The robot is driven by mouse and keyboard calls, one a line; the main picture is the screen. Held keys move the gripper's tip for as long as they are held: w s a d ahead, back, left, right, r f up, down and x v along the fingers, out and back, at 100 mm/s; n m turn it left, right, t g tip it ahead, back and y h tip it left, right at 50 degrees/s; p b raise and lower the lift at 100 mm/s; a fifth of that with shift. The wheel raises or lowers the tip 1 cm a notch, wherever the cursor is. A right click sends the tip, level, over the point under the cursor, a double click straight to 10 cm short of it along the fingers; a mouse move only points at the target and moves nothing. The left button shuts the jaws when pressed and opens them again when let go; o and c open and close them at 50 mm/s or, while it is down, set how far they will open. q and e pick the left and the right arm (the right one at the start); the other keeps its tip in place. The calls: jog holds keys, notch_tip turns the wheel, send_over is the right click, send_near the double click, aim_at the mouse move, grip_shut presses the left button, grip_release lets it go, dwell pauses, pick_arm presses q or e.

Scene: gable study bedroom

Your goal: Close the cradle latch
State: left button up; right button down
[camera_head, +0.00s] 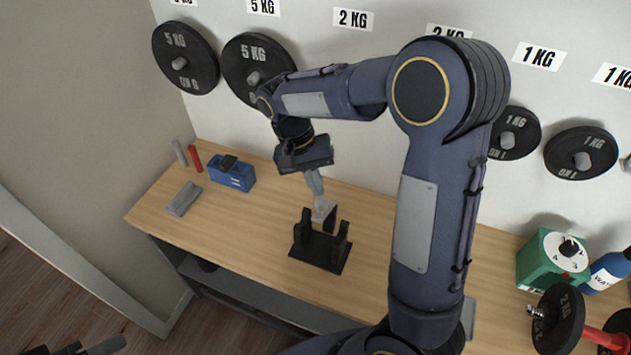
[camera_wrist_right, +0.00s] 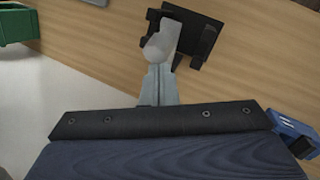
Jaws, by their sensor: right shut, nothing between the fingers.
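The black cradle (camera_head: 318,254) stands on the wooden bench, with a flat base and upright posts. It also shows at the top of the right wrist view (camera_wrist_right: 203,40). My right gripper (camera_head: 319,197) reaches down over the cradle's back side, its fingers shut with nothing between them. The fingertips (camera_wrist_right: 157,72) are at or very near a pale grey piece (camera_wrist_right: 180,27) by the cradle, perhaps the latch; I cannot tell whether they touch. The latch's exact position is unclear. Part of my left gripper (camera_head: 88,349) shows at the bottom left edge, mostly cut off.
On the wooden bench (camera_head: 265,215), a blue box (camera_head: 232,174) and a grey block (camera_head: 184,198) lie left. A green timer (camera_head: 552,258), blue bottle (camera_head: 607,270) and dumbbell (camera_head: 558,318) stand right. Weight plates (camera_head: 186,57) hang on the wall behind. Bench space left of the cradle is clear.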

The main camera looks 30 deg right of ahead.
aim_at(315, 215)
jog(key=shift+s+a+f, duration=0.1)
jog(key=s+a+f+t+h+b, duration=0.1)
jog(key=b, duration=0.2)
jog(key=s+a+f+t+h+b, duration=0.1)
jog(key=a+f+t+h+b, duration=0.1)
jog(key=b, duration=0.1)
jog(key=shift+s+a+f+m, duration=0.1)
jog(key=shift+s+m, duration=0.2)
jog(key=shift+s, duration=0.05)
jog(key=shift+s+a+f+h+b, duration=0.35)
jog(key=shift+a+f+h+b, duration=0.1)
jog(key=shift+b, duration=0.3)
